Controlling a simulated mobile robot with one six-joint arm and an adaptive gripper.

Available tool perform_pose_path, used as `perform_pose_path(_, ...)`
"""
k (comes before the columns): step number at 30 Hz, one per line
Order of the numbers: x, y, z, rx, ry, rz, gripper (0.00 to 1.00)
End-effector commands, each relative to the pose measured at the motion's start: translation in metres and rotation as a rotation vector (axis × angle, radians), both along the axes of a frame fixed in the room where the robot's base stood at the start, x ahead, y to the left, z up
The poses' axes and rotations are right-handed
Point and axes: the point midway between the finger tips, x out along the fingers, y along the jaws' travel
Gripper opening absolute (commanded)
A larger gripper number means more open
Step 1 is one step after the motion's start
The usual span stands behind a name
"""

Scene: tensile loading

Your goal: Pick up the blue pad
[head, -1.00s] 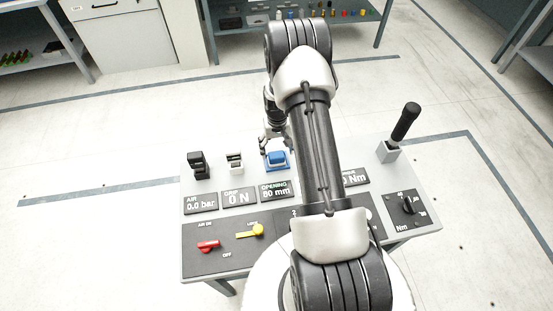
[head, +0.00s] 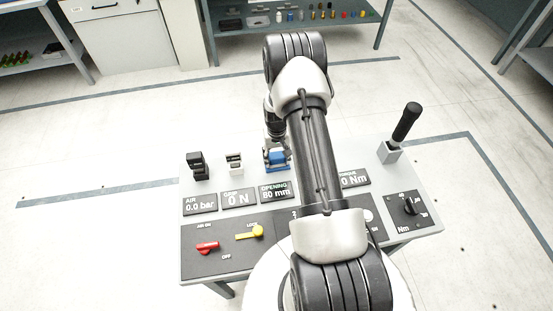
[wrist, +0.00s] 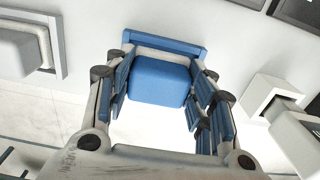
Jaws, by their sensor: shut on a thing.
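The blue pad (wrist: 160,80) sits in a blue holder (wrist: 205,47) with a pale inner part. In the wrist view my gripper (wrist: 158,97) has its two blue-lined fingers on either side of the pad, shut on it. In the head view the blue holder (head: 285,165) stands on the grey table's back edge. My gripper (head: 275,147) is above it there, and the pad is mostly hidden by my gripper and arm.
A black block on a stand (head: 197,166) and a white block on a stand (head: 234,163) are left of the holder. A black-handled lever (head: 405,122) rises at the right. Display panels (head: 239,197), a red lever (head: 207,246) and a yellow lever (head: 250,231) are nearer me.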

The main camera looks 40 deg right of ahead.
Motion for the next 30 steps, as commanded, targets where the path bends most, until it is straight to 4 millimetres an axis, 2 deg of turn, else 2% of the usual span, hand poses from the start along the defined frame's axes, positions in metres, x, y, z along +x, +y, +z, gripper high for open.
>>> perform_pose_path(7, 0.0, 0.0, 0.0, 0.0, 0.0, 0.0, 0.25)
perform_pose_path(15, 0.0, 0.0, 0.001, 0.0, 0.0, 0.0, 0.25)
perform_pose_path(20, 0.0, 0.0, 0.012, 0.0, -0.001, 0.0, 0.25)
perform_pose_path(26, 0.001, -0.001, 0.048, -0.002, -0.004, 0.0, 0.25)
perform_pose_path(30, 0.001, -0.001, 0.089, -0.002, -0.005, 0.0, 0.25)
